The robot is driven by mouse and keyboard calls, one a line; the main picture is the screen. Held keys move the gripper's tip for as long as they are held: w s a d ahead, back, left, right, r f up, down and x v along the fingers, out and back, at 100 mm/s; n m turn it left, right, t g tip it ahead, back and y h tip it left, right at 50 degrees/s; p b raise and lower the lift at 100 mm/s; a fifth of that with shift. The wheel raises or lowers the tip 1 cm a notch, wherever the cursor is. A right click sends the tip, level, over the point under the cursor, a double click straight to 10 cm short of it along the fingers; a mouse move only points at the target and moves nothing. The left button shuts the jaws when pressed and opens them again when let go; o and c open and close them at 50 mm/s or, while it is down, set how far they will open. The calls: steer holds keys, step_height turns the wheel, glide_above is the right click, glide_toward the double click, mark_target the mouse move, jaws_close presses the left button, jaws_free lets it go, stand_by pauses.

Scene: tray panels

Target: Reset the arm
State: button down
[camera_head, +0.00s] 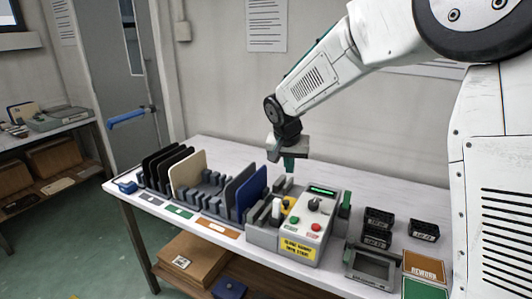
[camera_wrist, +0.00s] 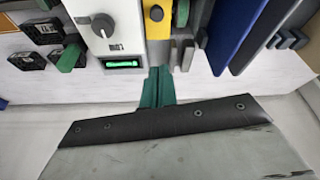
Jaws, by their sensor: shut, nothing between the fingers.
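My gripper (camera_head: 289,165) hangs from my raised white arm above the back part of the table, pointing down. Its green fingers (camera_wrist: 157,88) are together and empty in the wrist view. It is behind the white control box (camera_head: 309,222), which has a knob, coloured buttons and a lit green display. The fingers appear apart from the box. The wrist view also shows the box's lit display (camera_wrist: 122,63) to the left of the fingers.
A rack with black, tan, grey and blue panels (camera_head: 251,189) stands left of the box. Black bins (camera_head: 376,228), a grey screen unit (camera_head: 369,268) and an orange rework mat (camera_head: 424,265) lie to the right. The white table (camera_head: 222,153) has bare room along its back edge.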

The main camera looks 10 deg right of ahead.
steer(key=s+d+r+n, duration=0.1)
steer(key=s+d+r, duration=0.1)
steer(key=s, duration=1.1)
steer(key=s+d+r+n+g+y, duration=0.1)
steer(key=s+d, duration=0.3)
steer(key=s, duration=0.9)
steer(key=s+d+r+n+g, duration=0.1)
steer(key=s+d+r+n, duration=0.1)
steer(key=s, duration=1.2)
steer(key=shift+d+r+n+y, duration=0.3)
steer(key=shift+d+r+y, duration=0.15)
steer(key=shift+r, duration=0.45)
